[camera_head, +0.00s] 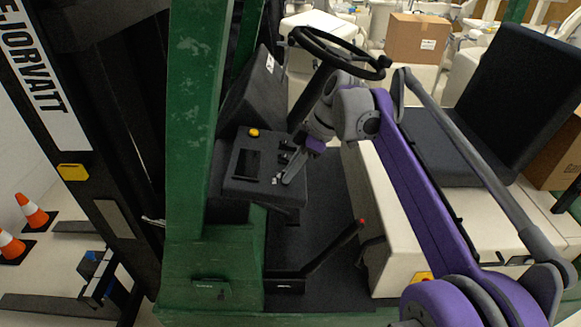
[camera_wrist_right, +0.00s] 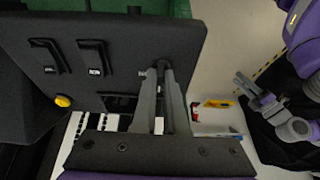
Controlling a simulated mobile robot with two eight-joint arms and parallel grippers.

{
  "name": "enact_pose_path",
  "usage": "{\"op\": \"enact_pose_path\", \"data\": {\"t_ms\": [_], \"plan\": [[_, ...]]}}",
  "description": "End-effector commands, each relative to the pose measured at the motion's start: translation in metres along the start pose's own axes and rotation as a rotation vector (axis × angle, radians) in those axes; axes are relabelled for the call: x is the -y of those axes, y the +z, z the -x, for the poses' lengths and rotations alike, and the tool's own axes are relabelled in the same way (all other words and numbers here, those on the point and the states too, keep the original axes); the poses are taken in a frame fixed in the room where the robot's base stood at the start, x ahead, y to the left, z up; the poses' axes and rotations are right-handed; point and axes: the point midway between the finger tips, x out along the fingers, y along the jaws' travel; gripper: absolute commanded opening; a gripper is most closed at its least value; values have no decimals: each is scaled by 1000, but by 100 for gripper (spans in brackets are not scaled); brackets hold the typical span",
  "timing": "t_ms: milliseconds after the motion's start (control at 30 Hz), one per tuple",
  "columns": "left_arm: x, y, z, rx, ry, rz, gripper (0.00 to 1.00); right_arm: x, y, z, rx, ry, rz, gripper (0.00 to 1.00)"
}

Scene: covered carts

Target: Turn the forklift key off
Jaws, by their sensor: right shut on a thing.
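The forklift's dark control console (camera_head: 262,165) stands left of the steering column, and its panel fills the upper left of the right wrist view (camera_wrist_right: 120,30). My right gripper (camera_head: 284,180) reaches down to the console's right side. In the right wrist view its two grey fingers (camera_wrist_right: 161,70) are close together at the panel, shut on the forklift key. The key itself is mostly hidden between the fingertips, so its angle cannot be read. A purple and grey arm part, seemingly my left gripper (camera_wrist_right: 268,105), shows at the right of that view; its jaws are unclear.
A yellow button (camera_head: 253,132) and two black levers (camera_wrist_right: 92,60) are on the console. The steering wheel (camera_head: 338,52) is above and right. A red-tipped lever (camera_head: 340,243) rises from the floor. The black seat (camera_head: 505,100) is right; the green mast post (camera_head: 195,120) is left.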

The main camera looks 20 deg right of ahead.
Motion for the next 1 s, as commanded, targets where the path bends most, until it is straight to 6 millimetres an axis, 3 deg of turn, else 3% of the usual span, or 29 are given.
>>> {"op": "enact_pose_path", "data": {"t_ms": [567, 600, 733, 1000], "plan": [[0, -3, 2, -4, 0, 0, 40, -1, -1, 1, -3, -6, 32, 0], [0, -3, 2, -4, 0, 0, 40, -1, -1, 1, -3, -6, 32, 15], [0, -3, 2, -4, 0, 0, 40, -1, -1, 0, -2, -7, 31, 39], [0, -3, 2, -3, 0, 0, 40, 0, 0, 0, -1, -8, 31, 40]]}}
